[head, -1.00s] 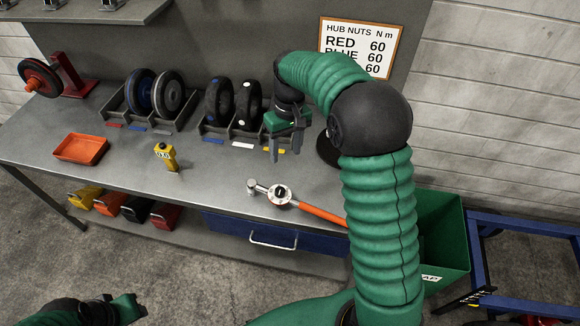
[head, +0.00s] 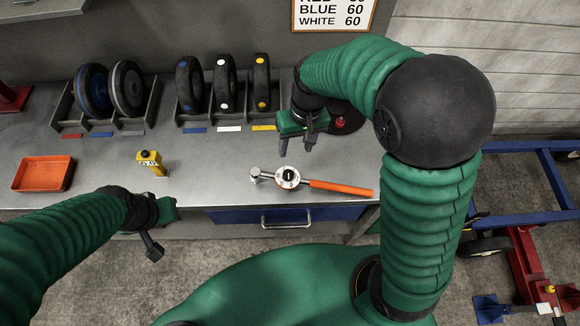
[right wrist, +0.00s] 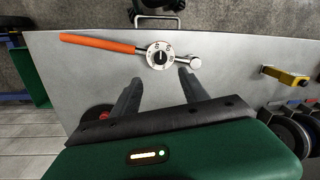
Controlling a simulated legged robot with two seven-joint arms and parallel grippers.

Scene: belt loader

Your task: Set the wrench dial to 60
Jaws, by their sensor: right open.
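The wrench (head: 340,187) lies on the grey bench near its front edge, orange handle to the right and silver head to the left. Its round white dial (head: 288,177) has a black knob in the middle; the numbers are too small to read surely. The dial also shows in the right wrist view (right wrist: 159,56), just beyond the fingertips. My right gripper (head: 297,144) is open and empty, behind and above the dial, apart from it. It also shows in the right wrist view (right wrist: 160,78). My left gripper (head: 155,235) hangs before the bench's front edge; its jaws are unclear.
A sign (head: 333,14) reads blue 60 and white 60; its top line is cut off. A yellow block-like tool (head: 151,162) stands left of the wrench, with an orange tray (head: 43,174) farther left. Wheels (head: 225,83) stand in racks behind. The bench around the wrench is clear.

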